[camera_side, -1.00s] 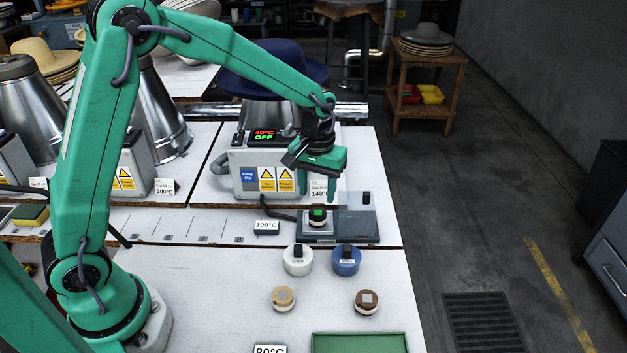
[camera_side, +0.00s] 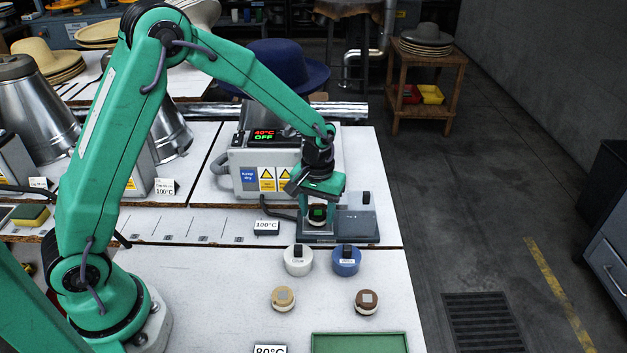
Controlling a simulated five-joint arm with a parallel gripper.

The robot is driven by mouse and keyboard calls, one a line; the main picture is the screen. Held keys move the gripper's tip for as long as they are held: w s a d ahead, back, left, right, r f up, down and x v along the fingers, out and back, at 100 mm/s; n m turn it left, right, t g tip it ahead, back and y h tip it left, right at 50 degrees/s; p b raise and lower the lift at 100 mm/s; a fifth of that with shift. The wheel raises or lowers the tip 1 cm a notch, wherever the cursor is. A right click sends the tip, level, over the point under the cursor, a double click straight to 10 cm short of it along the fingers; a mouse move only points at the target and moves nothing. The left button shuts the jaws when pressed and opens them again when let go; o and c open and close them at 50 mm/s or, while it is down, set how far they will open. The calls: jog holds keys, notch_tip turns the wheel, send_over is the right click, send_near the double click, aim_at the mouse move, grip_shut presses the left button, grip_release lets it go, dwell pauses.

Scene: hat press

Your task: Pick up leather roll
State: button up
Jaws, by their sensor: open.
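My gripper (camera_side: 317,222) is open, pointing down, with its fingers on either side of a small dark round piece (camera_side: 318,213) with a green square on top. That piece stands on the left part of a grey-blue plate (camera_side: 358,228). I cannot tell whether the fingers touch it. No readable label names the leather roll. A brown-topped round piece (camera_side: 366,302) and a tan-topped one (camera_side: 284,299), each with a grey square on top, stand apart on the white table in front.
A green tray (camera_side: 360,342) lies at the front edge. The control box (camera_side: 244,170) and a blue hat (camera_side: 290,72) are behind my gripper.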

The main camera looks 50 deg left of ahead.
aim_at(318, 214)
dwell(0.4)
jog(key=c, duration=0.8)
jog(key=shift+r, duration=0.1)
jog(key=shift+c, duration=0.2)
jog(key=shift+r, duration=0.5)
notch_tip(318, 214, up, 3)
jog(key=shift+r, duration=0.15)
jog(key=s+d+r, duration=0.6)
jog(key=s+d, duration=0.1)
jog(key=d, duration=0.2)
jog(key=shift+d+r, duration=0.15)
jog(key=shift+r, duration=0.1)
